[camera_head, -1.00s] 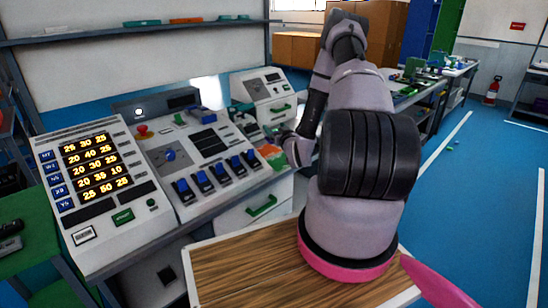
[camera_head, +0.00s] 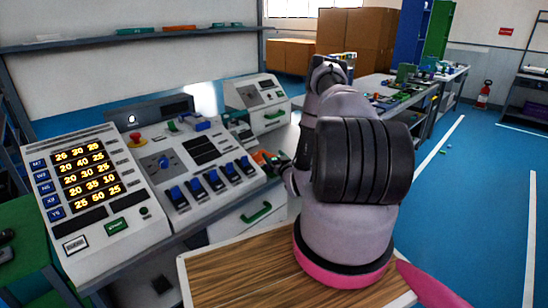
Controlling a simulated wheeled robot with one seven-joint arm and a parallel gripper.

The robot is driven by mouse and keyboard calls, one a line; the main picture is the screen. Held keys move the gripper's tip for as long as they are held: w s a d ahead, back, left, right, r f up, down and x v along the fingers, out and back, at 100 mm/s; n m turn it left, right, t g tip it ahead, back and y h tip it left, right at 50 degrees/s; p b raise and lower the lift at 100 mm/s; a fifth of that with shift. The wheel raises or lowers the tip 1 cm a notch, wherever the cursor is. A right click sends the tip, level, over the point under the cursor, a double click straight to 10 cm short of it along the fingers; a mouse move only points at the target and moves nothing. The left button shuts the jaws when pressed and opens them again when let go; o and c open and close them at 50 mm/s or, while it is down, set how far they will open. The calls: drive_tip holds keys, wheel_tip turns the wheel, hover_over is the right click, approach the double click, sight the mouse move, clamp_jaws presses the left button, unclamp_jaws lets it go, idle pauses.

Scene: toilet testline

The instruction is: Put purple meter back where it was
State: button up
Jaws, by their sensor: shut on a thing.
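My gripper (camera_head: 277,163) is small and dark in the head view, at the right end of the sloped control console (camera_head: 205,142), just past the row of blue switches. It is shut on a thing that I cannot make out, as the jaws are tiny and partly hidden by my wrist. A small orange-red object (camera_head: 261,157) shows right at the fingertips; I cannot tell whether it is in the jaws or behind them. No purple meter can be picked out.
A panel with lit yellow numbers (camera_head: 85,168) stands at the left. A white instrument box (camera_head: 258,100) stands behind the gripper. A wood-topped surface (camera_head: 235,275) lies close in front. A long bench with boards (camera_head: 400,95) runs back right; the blue floor (camera_head: 480,190) is open.

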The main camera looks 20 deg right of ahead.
drive_tip(key=shift+f, duration=0.1)
drive_tip(key=o, duration=1.5)
